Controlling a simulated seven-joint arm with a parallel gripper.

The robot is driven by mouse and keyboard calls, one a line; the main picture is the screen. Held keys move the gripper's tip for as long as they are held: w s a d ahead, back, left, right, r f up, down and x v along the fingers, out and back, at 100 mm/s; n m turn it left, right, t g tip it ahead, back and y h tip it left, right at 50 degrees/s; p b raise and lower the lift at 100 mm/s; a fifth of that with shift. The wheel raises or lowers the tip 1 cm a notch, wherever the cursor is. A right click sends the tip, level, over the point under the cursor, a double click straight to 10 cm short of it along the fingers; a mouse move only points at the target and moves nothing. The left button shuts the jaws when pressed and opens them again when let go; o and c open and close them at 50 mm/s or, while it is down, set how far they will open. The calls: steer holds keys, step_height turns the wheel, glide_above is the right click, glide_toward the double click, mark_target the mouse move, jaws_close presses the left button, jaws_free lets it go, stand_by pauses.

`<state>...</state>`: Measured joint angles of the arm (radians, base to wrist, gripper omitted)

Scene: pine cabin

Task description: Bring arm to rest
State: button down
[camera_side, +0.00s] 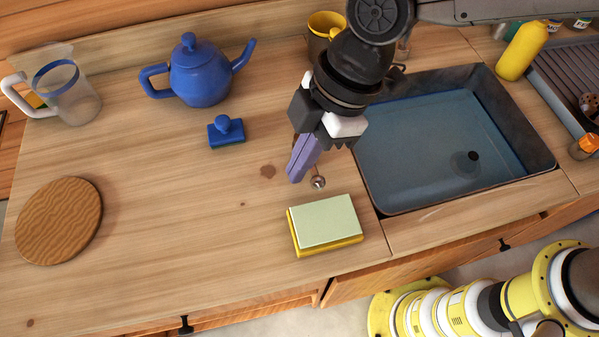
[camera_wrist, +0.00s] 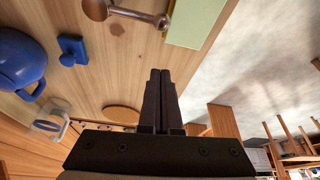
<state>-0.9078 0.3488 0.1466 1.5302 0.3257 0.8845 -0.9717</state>
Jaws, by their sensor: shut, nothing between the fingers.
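My gripper (camera_side: 294,175) is shut and empty, its purple fingers pointing down over the wooden counter (camera_side: 215,215) just left of the sink. In the wrist view the two dark fingers (camera_wrist: 160,76) lie side by side with nothing between them. A yellow block with a pale green top (camera_side: 325,221) lies below and to the right of the fingertips, apart from them; part of its green top (camera_wrist: 196,22) shows in the wrist view. A small metal ball (camera_side: 318,182) on a thin stem is close beside the fingers, partly hidden by the gripper.
A blue teapot (camera_side: 201,77), a small blue knobbed block (camera_side: 226,131) and a clear jug (camera_side: 69,92) stand at the back left. A round wooden board (camera_side: 59,220) lies at left. A yellow mug (camera_side: 324,28) is behind my gripper. The sink (camera_side: 440,140) and a yellow bottle (camera_side: 521,50) are at right.

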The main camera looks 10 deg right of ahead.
steer(key=shift+v, duration=2.65)
steer(key=w+d+r+m+t, duration=0.1)
steer(key=w+d+r+t, duration=0.1)
steer(key=w+d+r, duration=0.3)
steer(key=s+d+r+m+t, duration=0.1)
steer(key=d+r+m+t, duration=0.15)
steer(key=d, duration=0.75)
steer(key=d+r+m+t, duration=0.1)
steer(key=d+r+m, duration=0.2)
steer(key=d, duration=0.7)
steer(key=s+d+f+m+t+h, duration=0.1)
steer(key=s+d+f+m+h, duration=0.1)
steer(key=s+d+m, duration=0.7)
steer(key=s+d+f+m+h, duration=0.2)
steer(key=s+d+f+m, duration=0.2)
steer(key=d+f, duration=0.3)
steer(key=shift+s+f, duration=0.35)
steer(key=shift+s, duration=0.45)
steer(key=shift+d, duration=0.1)
